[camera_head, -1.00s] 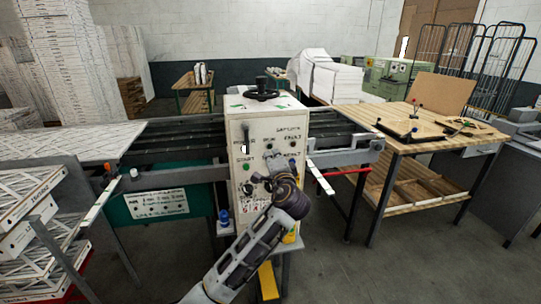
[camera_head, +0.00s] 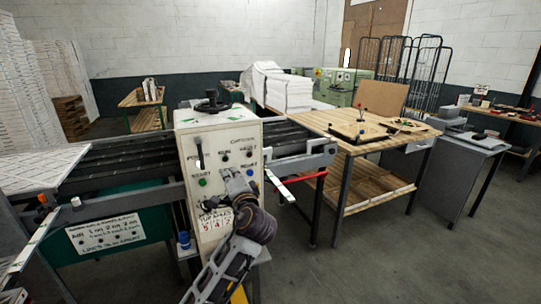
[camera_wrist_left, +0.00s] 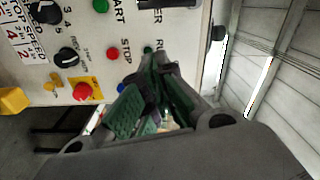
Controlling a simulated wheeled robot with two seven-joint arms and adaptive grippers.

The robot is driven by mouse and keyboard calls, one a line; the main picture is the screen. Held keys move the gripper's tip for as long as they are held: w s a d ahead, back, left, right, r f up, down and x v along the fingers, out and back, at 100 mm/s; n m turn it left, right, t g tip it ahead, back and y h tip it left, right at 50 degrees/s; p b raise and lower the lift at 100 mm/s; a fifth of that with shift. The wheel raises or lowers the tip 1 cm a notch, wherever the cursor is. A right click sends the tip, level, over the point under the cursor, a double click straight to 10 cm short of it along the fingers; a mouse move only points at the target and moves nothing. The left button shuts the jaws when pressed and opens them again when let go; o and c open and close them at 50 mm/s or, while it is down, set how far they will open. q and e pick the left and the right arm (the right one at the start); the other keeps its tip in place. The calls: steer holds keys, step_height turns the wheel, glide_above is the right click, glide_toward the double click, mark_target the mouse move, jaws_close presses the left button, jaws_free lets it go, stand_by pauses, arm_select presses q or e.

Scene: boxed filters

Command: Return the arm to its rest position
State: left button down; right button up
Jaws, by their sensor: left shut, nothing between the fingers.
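The white control box (camera_head: 219,135) stands at the middle left of the head view, with buttons, a lever and a black handwheel on top. My left arm comes up from the bottom, and my left gripper (camera_head: 238,183) is in front of the box's lower right face. In the left wrist view the gripper's green-padded fingers (camera_wrist_left: 152,97) are shut with nothing held. The panel beyond shows a red stop button (camera_wrist_left: 112,53), black knobs (camera_wrist_left: 67,57) and a red mushroom button (camera_wrist_left: 82,91). I cannot tell whether the fingers touch the panel. My right gripper is out of view.
A conveyor (camera_head: 125,154) runs behind the box. A wooden workbench (camera_head: 350,144) stands to the right, with a grey cabinet (camera_head: 450,177) beyond it. Stacked white filters (camera_head: 20,95) stand at the far left. The floor (camera_head: 370,265) at the lower right is clear.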

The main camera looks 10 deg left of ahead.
arm_select(q)
steer(key=w+d+f+m+g+h, duration=0.1)
steer(key=w+f, duration=0.1)
steer(key=f, duration=0.5)
steer(key=w+f+m+h, duration=0.1)
steer(key=w+f, duration=0.1)
steer(key=f, duration=0.5)
steer(key=s+f+g+h, duration=0.2)
steer(key=s+f, duration=0.1)
steer(key=f, duration=1.1)
steer(key=s+f+g+h, duration=0.1)
steer(key=s+f+g, duration=0.15)
steer(key=f, duration=1.05)
steer(key=s+f+g+h, duration=0.15)
steer(key=s+f, duration=0.25)
steer(key=f, duration=1)
steer(key=s+a+f+n+g+h, duration=0.1)
steer(key=s+f+n+g+h, duration=0.25)
steer(key=s+f, duration=1.8)
steer(key=s+a+f+n+g, duration=0.1)
steer(key=s+f, duration=0.2)
steer(key=s, duration=0.6)
steer(key=s+f+n+g, duration=0.1)
steer(key=s+f+n, duration=0.1)
steer(key=s, duration=0.8)
steer(key=s+a+f+n+g, duration=0.1)
steer(key=s+f, duration=0.4)
steer(key=s, duration=0.5)
steer(key=shift+s+a+n, duration=0.15)
steer(key=shift+a+n, duration=0.2)
